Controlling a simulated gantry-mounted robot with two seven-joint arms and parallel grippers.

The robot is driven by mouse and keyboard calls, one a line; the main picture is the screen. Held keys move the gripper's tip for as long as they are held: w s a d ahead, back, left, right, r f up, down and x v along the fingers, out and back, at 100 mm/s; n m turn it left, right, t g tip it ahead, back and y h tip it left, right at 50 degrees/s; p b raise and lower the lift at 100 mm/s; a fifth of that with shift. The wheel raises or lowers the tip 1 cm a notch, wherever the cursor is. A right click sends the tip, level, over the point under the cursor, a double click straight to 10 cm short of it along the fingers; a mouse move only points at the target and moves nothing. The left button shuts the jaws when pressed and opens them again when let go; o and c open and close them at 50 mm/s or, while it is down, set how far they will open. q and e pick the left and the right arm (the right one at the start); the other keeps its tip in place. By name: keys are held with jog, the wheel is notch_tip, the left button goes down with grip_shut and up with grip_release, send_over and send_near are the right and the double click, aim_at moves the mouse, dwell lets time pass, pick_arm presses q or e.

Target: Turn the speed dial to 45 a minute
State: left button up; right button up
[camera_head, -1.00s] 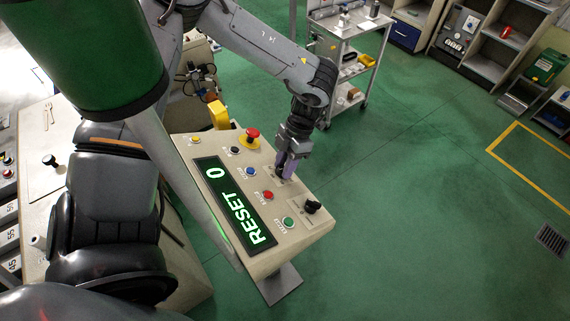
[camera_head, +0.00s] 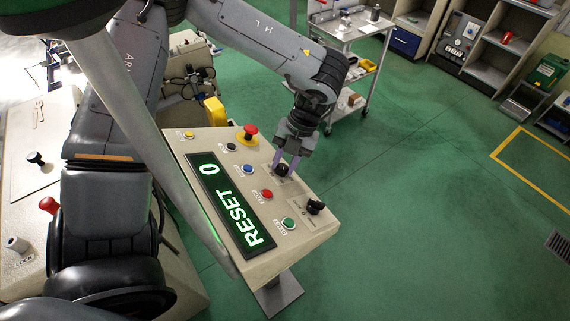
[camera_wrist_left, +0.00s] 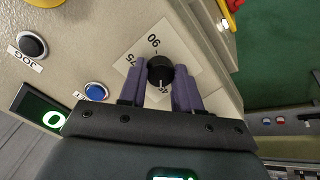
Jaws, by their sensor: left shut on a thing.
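The speed dial (camera_head: 283,170) is a black round knob on the sloped console panel; it also shows in the left wrist view (camera_wrist_left: 160,72). My left gripper (camera_head: 286,163) comes down over it from above. In the left wrist view its purple fingers (camera_wrist_left: 160,76) are shut on the knob, one on each side. The printed scale plate (camera_wrist_left: 140,48) shows 90 and 75. A white mark on the knob points towards the palm, at a label partly hidden by the gripper. My right gripper is not in view.
The console (camera_head: 296,240) carries a lit display reading RESET 0 (camera_head: 228,205). Close to the dial are a red button (camera_head: 267,195), a blue button (camera_head: 248,169) and a second black knob (camera_head: 315,207). A red mushroom button (camera_head: 250,131) stands behind.

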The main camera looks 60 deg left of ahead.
pick_arm(q)
jog(key=shift+n+b, duration=0.3)
jog(key=shift+n, duration=0.5)
jog(key=o, duration=1.1)
jog(key=shift+c, duration=0.2)
jog(key=p+v, duration=0.1)
jog(key=v, duration=1)
jog(key=shift+d+p, duration=0.1)
jog(key=shift+p, duration=0.2)
